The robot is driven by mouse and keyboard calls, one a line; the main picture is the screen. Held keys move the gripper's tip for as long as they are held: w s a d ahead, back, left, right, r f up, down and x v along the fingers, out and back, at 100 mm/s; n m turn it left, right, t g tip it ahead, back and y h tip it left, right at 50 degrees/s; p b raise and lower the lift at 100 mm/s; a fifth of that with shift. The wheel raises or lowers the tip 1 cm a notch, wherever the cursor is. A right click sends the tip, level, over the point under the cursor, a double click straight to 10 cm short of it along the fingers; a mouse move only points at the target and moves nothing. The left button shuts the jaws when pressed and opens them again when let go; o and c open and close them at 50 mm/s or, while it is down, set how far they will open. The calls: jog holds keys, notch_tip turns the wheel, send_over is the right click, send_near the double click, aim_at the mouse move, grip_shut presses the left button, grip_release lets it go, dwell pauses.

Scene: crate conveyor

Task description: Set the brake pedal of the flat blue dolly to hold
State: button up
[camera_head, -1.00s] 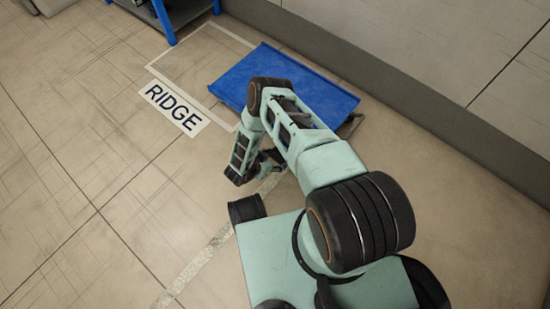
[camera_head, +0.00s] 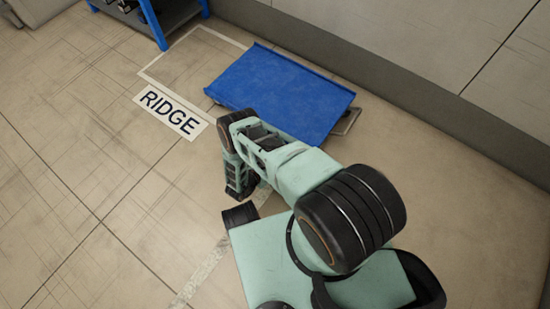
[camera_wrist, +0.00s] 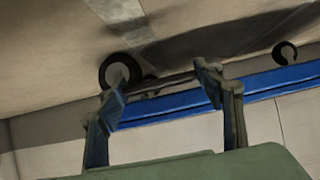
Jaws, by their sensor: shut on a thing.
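The flat blue dolly (camera_head: 285,95) stands on the floor by the wall, beyond my arm. Its blue edge (camera_wrist: 165,104) crosses the wrist view, which appears upside down, with a dark wheel (camera_wrist: 119,71) beside it. A thin grey bar (camera_wrist: 160,84), which looks like the brake pedal, runs between my fingertips at that edge. My gripper (camera_wrist: 160,97) has its fingers apart, one at each end of the bar, and is shut on it. Whether the pedal is up or down is not clear. In the head view my arm hides the fingertips and this side of the dolly.
A white floor outline (camera_head: 160,62) and a RIDGE label (camera_head: 170,112) lie left of the dolly. A blue-framed rack (camera_head: 160,25) stands at the back left. The grey wall (camera_head: 400,95) runs behind the dolly. The floor at left is clear.

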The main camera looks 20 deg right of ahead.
jog(key=shift+f, duration=0.1)
dwell(0.3)
jog(key=o, duration=1.7)
jog(key=v, duration=1.2)
